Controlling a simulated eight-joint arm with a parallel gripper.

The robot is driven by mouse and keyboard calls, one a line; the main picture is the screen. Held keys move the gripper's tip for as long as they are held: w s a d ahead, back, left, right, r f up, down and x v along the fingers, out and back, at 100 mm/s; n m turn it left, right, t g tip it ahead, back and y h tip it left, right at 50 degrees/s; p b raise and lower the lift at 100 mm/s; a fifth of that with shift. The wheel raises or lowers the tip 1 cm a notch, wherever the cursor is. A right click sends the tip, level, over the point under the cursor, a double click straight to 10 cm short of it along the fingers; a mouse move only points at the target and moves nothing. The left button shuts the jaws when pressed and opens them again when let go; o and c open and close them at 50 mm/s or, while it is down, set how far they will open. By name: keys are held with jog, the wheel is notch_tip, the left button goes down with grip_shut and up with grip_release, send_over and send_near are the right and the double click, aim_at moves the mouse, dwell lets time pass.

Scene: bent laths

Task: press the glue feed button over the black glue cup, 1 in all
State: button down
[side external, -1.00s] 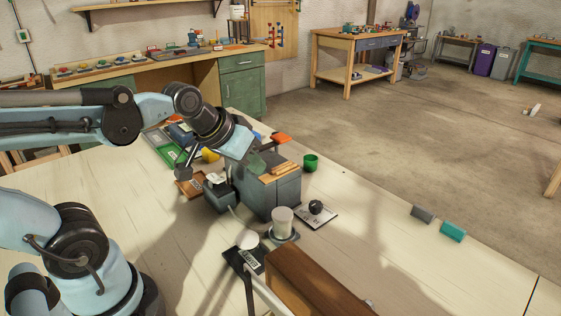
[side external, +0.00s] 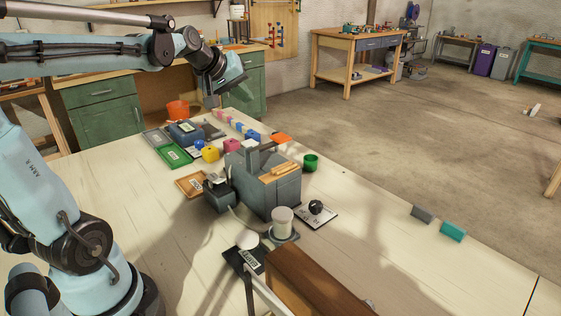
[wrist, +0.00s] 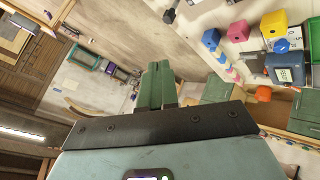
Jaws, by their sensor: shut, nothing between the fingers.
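My gripper (side external: 212,100) is raised above the far end of the workbench, small and partly unclear in the side view. In the wrist view its two green fingers (wrist: 156,85) are together with nothing between them. It touches nothing I can see. I cannot pick out the black glue cup or its feed button for certain. A yellow block (side external: 210,153), a pink block (side external: 231,146) and a blue block (side external: 253,135) stand on the bench below; the yellow block also shows in the wrist view (wrist: 274,24). A black knob (side external: 316,206) sits on a white plate.
A grey machine block (side external: 272,200) stands mid-bench, with a white cylinder (side external: 282,219) in front. A brown box (side external: 312,284) lies at the front. The left bench top is clear.

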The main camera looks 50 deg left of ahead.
jog(key=shift+f, duration=0.1)
send_near(252, 140)
jog(key=shift+w+a+f, duration=0.2)
jog(key=shift+w+f, duration=0.2)
jog(key=shift+w, duration=0.4)
jog(key=shift+w+a+f, duration=0.2)
jog(key=shift+w+f, duration=0.25)
jog(key=shift+w, duration=0.4)
jog(key=shift+w+a+f, duration=0.2)
jog(key=shift+w+f, duration=0.2)
jog(key=shift+w, duration=0.4)
jog(key=shift+f, duration=0.4)
jog(key=shift+f, duration=0.75)
dwell(1.0)
jog(key=shift+r, duration=1.2)
jog(key=shift+r, duration=2.5)
